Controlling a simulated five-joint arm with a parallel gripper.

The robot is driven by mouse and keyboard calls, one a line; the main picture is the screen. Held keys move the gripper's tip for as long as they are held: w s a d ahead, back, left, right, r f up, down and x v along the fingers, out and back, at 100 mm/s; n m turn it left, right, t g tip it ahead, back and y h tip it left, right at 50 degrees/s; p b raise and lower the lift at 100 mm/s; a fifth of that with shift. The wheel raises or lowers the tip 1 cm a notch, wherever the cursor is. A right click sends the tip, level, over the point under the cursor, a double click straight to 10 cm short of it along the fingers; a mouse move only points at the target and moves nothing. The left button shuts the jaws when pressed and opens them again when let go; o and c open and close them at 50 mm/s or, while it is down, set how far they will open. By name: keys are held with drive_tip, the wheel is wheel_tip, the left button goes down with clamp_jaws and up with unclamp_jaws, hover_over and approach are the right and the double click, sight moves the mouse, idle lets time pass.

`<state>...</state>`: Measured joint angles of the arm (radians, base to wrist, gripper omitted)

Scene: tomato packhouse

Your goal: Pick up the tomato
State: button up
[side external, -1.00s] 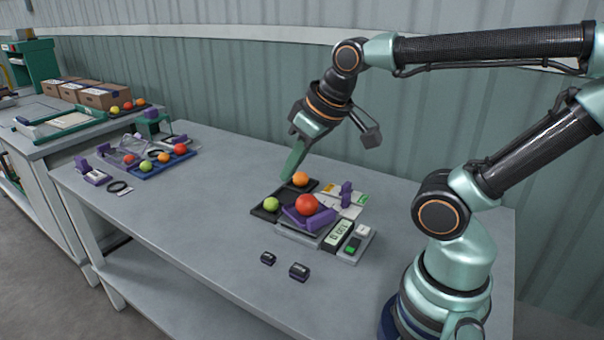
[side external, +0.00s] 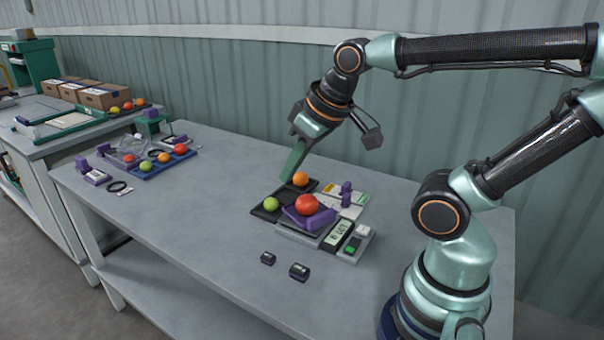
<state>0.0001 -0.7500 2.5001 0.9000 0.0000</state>
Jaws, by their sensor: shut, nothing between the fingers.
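A large red tomato (side external: 307,204) rests in a purple cradle (side external: 306,220) on a scale (side external: 349,243) with a display. An orange tomato (side external: 300,179) and a green tomato (side external: 271,204) lie on a dark tray (side external: 265,213) beside the scale. My gripper (side external: 287,177) is shut and empty. It points down just behind and to the left of the orange tomato in the picture, above the tray's far side. I cannot tell whether its tips touch anything.
A blue tray (side external: 147,172) with several small tomatoes stands at the table's left end. Two small dark blocks (side external: 299,271) lie near the front edge. Cards (side external: 344,200) lie behind the scale. The table's middle is clear. Cardboard boxes (side external: 104,95) stand on another bench.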

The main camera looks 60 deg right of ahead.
drive_tip(key=o, duration=1.3)
drive_tip(key=n+g, duration=0.6)
drive_tip(key=n, duration=1)
approach(308, 196)
wheel_tip(308, 196, down, 11)
drive_tip(key=shift+s+d+r, duration=0.1)
drive_tip(key=shift+s+r, duration=0.05)
